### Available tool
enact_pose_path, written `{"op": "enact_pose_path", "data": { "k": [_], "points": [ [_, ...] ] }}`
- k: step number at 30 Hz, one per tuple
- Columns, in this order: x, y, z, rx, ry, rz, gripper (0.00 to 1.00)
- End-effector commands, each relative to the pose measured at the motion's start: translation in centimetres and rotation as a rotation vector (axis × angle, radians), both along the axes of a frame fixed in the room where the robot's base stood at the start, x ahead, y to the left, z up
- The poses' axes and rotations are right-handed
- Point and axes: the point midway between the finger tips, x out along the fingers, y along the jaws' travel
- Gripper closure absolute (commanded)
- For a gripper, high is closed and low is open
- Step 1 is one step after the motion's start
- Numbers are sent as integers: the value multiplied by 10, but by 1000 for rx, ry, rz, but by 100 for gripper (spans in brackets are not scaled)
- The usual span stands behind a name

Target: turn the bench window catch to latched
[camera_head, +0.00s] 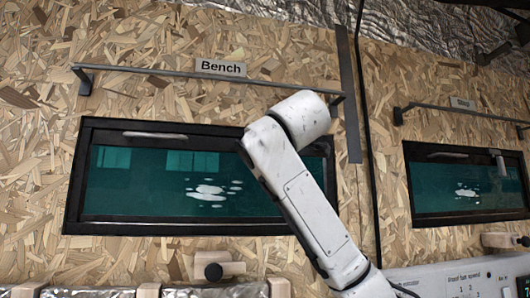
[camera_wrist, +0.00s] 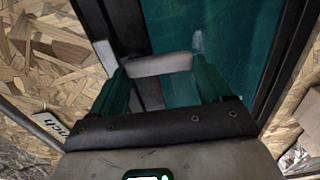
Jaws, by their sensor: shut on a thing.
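The bench window (camera_head: 75,190) has a black frame and dark teal glass, under a "Bench" sign (camera_head: 221,67). My arm covers its right part in the head view, so the catch and my gripper are hidden there. In the wrist view my gripper (camera_wrist: 163,76) has its two teal fingers on either side of a pale grey bar, the window catch (camera_wrist: 160,64). The fingers are shut on the catch. Another pale grey piece (camera_wrist: 106,57) shows just left of the left finger, on the black frame. Which way the catch is turned is hard to tell.
A rail (camera_head: 180,74) runs above the window. A pale handle (camera_head: 155,135) is on the window's upper left edge. A second window (camera_head: 411,190) with its own catch (camera_head: 497,160) is at the right.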

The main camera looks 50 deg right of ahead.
Motion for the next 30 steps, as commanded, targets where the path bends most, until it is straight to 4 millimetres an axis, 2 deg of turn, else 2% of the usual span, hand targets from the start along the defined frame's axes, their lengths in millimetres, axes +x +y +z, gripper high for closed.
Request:
{"op": "enact_pose_path", "data": {
  "k": [17,18,24,30],
  "points": [
    [1,2,-2,-29,23,6,52],
    [1,2,-2,-29,23,5,19],
    [1,1,-1,-27,21,3,0],
    [0,0,-1,-27,19,2,0]
  ]
}}
